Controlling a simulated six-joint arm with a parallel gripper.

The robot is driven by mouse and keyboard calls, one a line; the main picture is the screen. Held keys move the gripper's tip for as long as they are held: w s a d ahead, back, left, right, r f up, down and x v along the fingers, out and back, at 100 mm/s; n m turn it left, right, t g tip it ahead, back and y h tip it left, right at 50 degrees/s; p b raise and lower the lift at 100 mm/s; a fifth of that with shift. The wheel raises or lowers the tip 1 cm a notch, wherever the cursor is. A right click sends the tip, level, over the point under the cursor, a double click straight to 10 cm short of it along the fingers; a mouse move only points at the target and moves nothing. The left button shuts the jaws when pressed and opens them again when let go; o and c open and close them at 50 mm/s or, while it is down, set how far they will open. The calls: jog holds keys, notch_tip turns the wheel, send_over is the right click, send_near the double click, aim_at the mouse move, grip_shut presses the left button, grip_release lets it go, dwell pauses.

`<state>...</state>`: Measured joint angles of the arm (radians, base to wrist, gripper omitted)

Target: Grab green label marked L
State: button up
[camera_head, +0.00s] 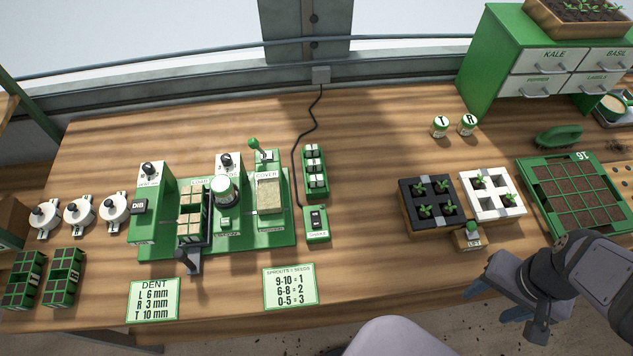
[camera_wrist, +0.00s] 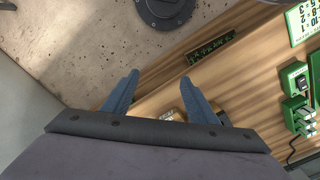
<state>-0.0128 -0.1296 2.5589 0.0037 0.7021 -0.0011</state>
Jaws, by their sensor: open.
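My gripper (camera_head: 495,312) hangs over the front right edge of the bench, in front of the black and white plant blocks. In the wrist view its two blue fingers (camera_wrist: 158,92) stand apart with nothing between them. I cannot make out a green label marked L in either view. Two small white-and-green pots on the bench read T (camera_head: 440,125) and R (camera_head: 467,124); no matching L pot shows.
A green seeder machine (camera_head: 270,238) stands left of centre, with a dent card (camera_head: 154,300) and a sprouts card (camera_head: 290,288) before it. The black block (camera_head: 408,217), white block (camera_head: 516,211) and green tray (camera_head: 533,176) are at right. A green drawer cabinet (camera_head: 487,60) stands behind.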

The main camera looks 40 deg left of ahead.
jog(key=w+a+f+n+t+y+b, duration=0.1)
jog(key=w+a+f+n+t, duration=0.15)
jog(key=w+a, duration=0.55)
jog(key=n+t+y+b, duration=0.2)
jog(key=n+t+y, duration=0.2)
jog(key=y, duration=0.1)
send_near(317, 181)
jog(key=w+d+f, duration=0.1)
jog(key=d, duration=0.1)
jog(key=w+d+f, duration=0.2)
jog(key=d, duration=0.1)
jog(key=w+d+f, duration=0.1)
jog(key=w+d, duration=0.1)
jog(key=shift+d+f, duration=0.2)
jog(key=shift+d, duration=0.1)
jog(key=s+a, duration=0.1)
jog(key=a, duration=0.1)
jog(key=s+a+n+t+y, duration=0.1)
jog(key=s+a, duration=0.1)
jog(key=s+a+n+y, duration=0.1)
jog(key=a, duration=0.1)
jog(key=shift+s+a+r+t+b, duration=0.3)
jog(key=shift+a+t, duration=0.05)
jog(key=shift+a, duration=0.05)
jog(key=shift+s+a+r+y, duration=0.1)
jog(key=shift+s+a+y, duration=0.15)
jog(key=shift+a+y, duration=0.1)
jog(key=shift+p+x, duration=0.35)
jog(key=shift+x, duration=0.7)
jog(key=shift+w, duration=0.15)
